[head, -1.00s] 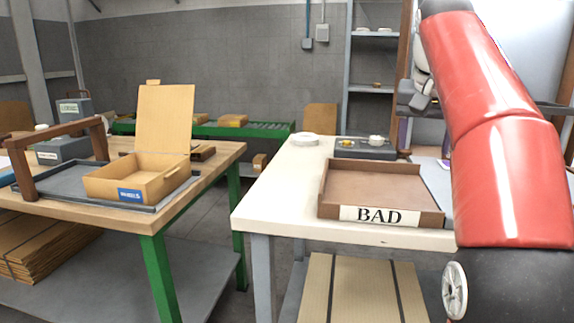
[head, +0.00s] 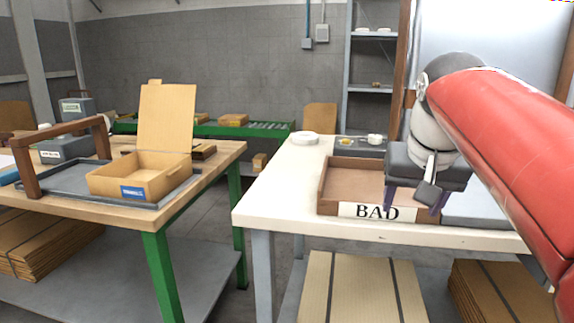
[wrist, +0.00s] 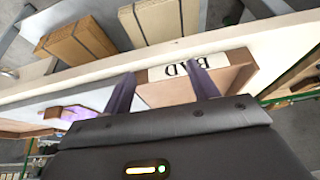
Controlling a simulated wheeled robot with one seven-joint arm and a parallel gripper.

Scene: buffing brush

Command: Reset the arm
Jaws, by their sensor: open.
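My gripper (head: 415,199) is at the right of the head view, over the right end of the brown BAD tray (head: 335,185), which stands on the white table. In the wrist view, my gripper (wrist: 162,88) shows two purple fingers spread apart with nothing between them. The tray's white label (wrist: 175,70) shows upside down beyond the fingers. My red arm covers the right side of the head view.
A cardboard box (head: 140,178) with a raised lid sits on a grey tray on the wooden bench at left. A white round thing (head: 304,138) and a grey scale-like item (head: 360,147) stand behind the BAD tray. A floor gap separates the tables.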

